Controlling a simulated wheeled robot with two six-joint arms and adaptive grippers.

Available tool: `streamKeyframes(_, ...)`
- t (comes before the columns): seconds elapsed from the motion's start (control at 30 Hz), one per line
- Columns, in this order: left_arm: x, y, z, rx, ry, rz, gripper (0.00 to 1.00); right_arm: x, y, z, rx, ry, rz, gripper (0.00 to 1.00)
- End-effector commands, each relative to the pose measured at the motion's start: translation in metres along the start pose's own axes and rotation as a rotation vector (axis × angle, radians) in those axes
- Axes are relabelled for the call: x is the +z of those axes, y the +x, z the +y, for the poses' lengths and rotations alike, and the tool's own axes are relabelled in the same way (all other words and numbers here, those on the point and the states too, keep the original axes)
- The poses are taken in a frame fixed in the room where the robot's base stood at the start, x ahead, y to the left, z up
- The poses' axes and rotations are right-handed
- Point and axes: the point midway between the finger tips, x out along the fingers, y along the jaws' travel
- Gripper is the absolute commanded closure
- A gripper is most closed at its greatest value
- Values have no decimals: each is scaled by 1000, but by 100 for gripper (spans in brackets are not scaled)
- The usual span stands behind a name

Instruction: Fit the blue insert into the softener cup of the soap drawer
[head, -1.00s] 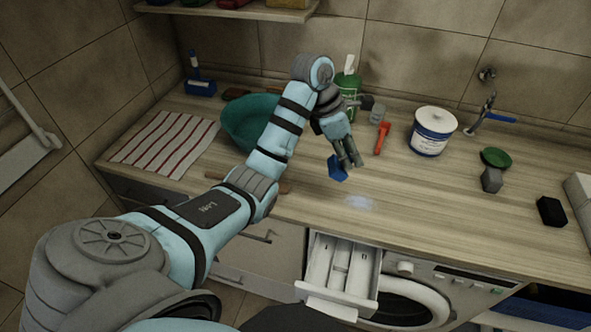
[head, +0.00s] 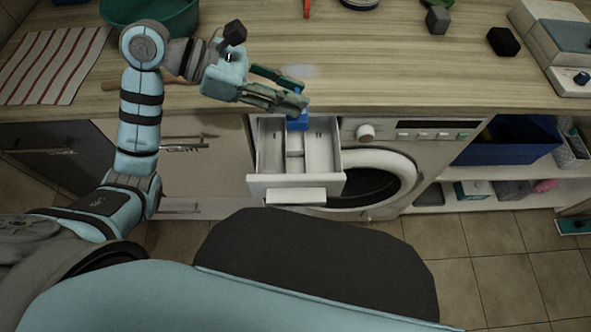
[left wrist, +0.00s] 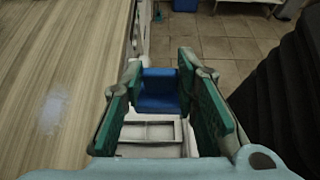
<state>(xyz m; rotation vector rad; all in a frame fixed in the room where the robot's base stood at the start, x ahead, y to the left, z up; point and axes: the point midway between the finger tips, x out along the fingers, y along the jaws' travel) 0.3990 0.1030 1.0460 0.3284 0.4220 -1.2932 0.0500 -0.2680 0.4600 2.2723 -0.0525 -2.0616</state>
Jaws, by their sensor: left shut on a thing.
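The blue insert (head: 297,122) is a small blue block held between the fingertips of my left gripper (head: 290,96). In the left wrist view the insert (left wrist: 158,92) sits between the two green finger pads. The soap drawer (head: 264,184) is pulled out of the washing machine, white and divided into compartments. In the head view the insert overlaps the back of the narrow middle compartment (head: 294,145). In the left wrist view part of the drawer (left wrist: 145,131) shows beyond and below the insert. I cannot tell whether the insert touches the drawer. My right gripper is out of view.
The wooden counter (head: 400,75) runs behind the drawer, with its front edge close to my gripper. The washing machine's round door (head: 400,178) is right of the drawer. A grey block (head: 438,20) and a black block (head: 503,41) stand farther right on the counter.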

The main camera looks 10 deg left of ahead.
Motion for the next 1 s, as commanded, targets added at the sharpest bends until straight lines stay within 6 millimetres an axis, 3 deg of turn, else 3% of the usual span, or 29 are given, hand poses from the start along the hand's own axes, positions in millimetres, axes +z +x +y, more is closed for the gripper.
streamKeyframes(0.13, -6, 3, 0, -1, -2, 1, 91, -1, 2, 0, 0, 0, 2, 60)
streamKeyframes(0.23, -24, 13, 0, -1, -5, 2, 92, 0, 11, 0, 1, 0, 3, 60)
streamKeyframes(0.57, -131, 71, 0, 0, -6, 2, 92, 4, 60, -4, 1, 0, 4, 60)
streamKeyframes(0.7, -157, 85, 1, -1, -6, 1, 91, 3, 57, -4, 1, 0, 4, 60)
streamKeyframes(0.83, -170, 92, 0, 1, -3, 1, 92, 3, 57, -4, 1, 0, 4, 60)
streamKeyframes(1.0, -172, 94, 0, 1, -1, 2, 92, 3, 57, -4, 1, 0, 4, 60)
